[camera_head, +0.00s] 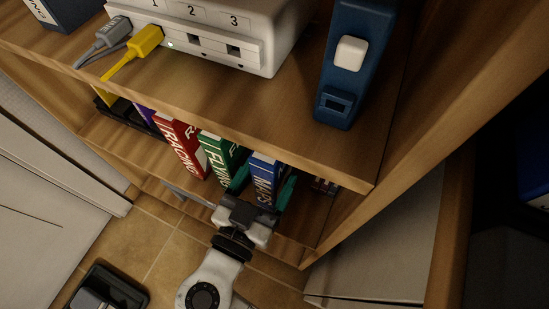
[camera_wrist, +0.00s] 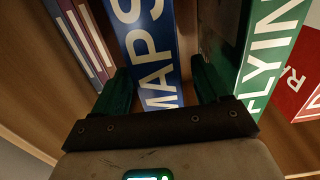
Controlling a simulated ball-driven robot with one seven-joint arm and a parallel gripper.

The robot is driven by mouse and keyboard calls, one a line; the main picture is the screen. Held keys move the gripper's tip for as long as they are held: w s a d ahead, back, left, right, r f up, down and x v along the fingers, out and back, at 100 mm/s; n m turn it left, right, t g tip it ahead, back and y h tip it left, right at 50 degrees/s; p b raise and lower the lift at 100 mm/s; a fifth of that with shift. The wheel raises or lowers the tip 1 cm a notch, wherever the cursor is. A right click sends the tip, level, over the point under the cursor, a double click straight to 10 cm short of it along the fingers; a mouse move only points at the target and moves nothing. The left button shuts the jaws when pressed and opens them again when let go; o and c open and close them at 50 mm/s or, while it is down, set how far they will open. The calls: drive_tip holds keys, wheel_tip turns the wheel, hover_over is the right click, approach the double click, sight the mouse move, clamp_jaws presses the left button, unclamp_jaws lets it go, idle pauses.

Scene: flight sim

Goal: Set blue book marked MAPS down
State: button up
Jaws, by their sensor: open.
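The blue book marked MAPS (camera_head: 262,171) stands upright on the lower shelf (camera_head: 140,150), to the right of the green FLYING book in the head view. It fills the top middle of the wrist view (camera_wrist: 150,45). My gripper (camera_head: 264,187) is open, with one green finger on each side of the blue book's spine. In the wrist view my gripper (camera_wrist: 162,88) shows gaps between its fingers and the book, so it does not grip it. The book's far end is hidden.
The green FLYING book (camera_head: 219,148) and red RACING book (camera_head: 180,143) stand left of the blue book. Thin books (camera_wrist: 80,40) stand on its other side. The upper shelf (camera_head: 200,95) hangs close above, bearing a white numbered box (camera_head: 215,30) and a blue device (camera_head: 352,80).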

drive_tip(key=p+v, duration=0.1)
drive_tip(key=v, duration=0.7)
